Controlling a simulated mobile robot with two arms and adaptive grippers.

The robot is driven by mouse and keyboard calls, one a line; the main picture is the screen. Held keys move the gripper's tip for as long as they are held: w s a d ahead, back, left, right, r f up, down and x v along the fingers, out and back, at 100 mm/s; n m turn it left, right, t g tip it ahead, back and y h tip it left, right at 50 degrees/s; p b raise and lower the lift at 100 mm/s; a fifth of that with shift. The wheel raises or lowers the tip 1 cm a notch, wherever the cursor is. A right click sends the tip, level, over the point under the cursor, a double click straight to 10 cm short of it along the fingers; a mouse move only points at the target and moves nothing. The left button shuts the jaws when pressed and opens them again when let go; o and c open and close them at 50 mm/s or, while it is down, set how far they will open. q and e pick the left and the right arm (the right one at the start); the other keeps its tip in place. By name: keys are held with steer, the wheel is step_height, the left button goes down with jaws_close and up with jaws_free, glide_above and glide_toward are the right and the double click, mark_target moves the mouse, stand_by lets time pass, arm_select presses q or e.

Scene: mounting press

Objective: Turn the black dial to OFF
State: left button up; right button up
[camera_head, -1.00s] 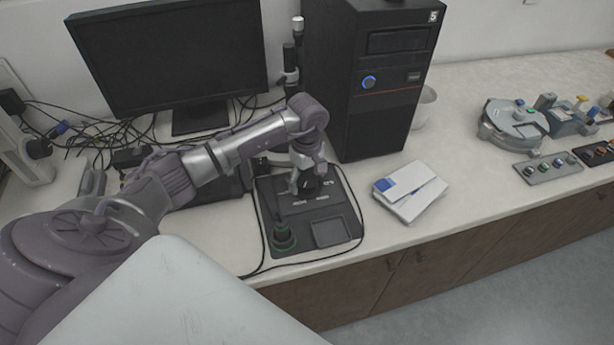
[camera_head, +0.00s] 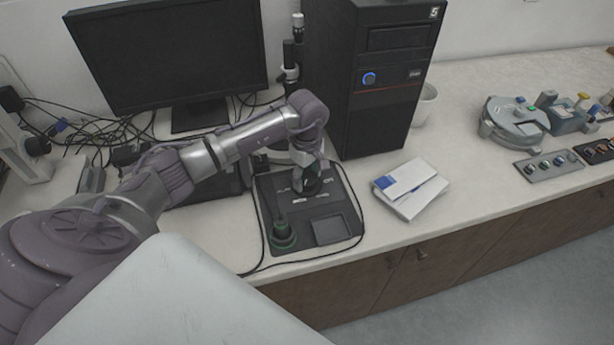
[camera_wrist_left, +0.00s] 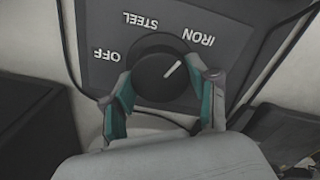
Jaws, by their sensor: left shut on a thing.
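The black dial (camera_wrist_left: 158,78) is a round knob on a dark control panel (camera_wrist_left: 225,22). Its white mark points up and right in the left wrist view, toward the word IRON. STEEL is above the dial and OFF is to its left; the lettering looks upside down. My left gripper (camera_wrist_left: 160,85) is shut on the dial, with a teal-lined finger on each side. In the head view my left gripper (camera_head: 308,186) is at the back part of the panel (camera_head: 280,205) and mostly hides the dial. My right gripper is not in view.
A green-ringed round part (camera_head: 283,237) and a square recess (camera_head: 332,229) are at the panel's front. White boxes (camera_head: 410,188) lie to its right. A black computer tower (camera_head: 375,90) stands behind, and a monitor (camera_head: 170,60) behind left. A cable runs round the panel.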

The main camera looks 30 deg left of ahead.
arm_select(q)
steer(key=shift+n+b, duration=0.65)
steer(key=shift+n, duration=0.45)
steer(key=n+b, duration=0.1)
steer(key=n, duration=0.1)
steer(key=shift+n, duration=0.4)
steer(key=n+b, duration=0.2)
steer(key=n, duration=0.4)
steer(key=n+b, duration=0.1)
steer(key=n, duration=0.4)
steer(key=shift+n, duration=0.4)
steer(key=n, duration=0.6)
steer(key=shift+r, duration=0.1)
steer(key=shift+w, duration=0.1)
steer(key=o, duration=1.2)
steer(key=shift+c, duration=0.2)
